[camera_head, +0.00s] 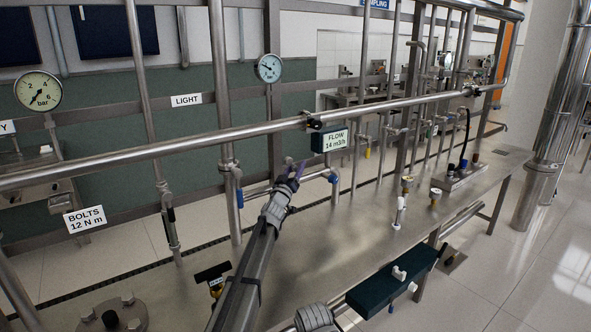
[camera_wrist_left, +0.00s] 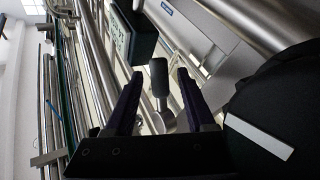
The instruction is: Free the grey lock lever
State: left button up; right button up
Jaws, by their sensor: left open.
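In the left wrist view a short lever with a dark grey rounded grip (camera_wrist_left: 158,76) on a metal stem shows between my fingertips, and I take it to be the grey lock lever. My left gripper (camera_wrist_left: 157,78) is open, with one dark purple finger on each side of the lever. I cannot tell whether either finger touches it. In the head view my left gripper (camera_head: 296,169) is just below and left of the FLOW display (camera_head: 328,141). The lever cannot be made out there, probably hidden by the gripper.
A long steel pipe (camera_head: 180,146) crosses above the gripper. The steel bench top (camera_head: 340,235) is mostly clear in the middle. A dark green box (camera_head: 390,281) with white knobs is at the front edge.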

pick_arm(q)
jog(key=shift+s, duration=0.1)
jog(key=b+v, duration=0.2)
jog(key=v, duration=0.5)
jog(key=shift+s, duration=0.3)
jog(key=shift+a+f, duration=0.1)
jog(key=shift+f, duration=0.05)
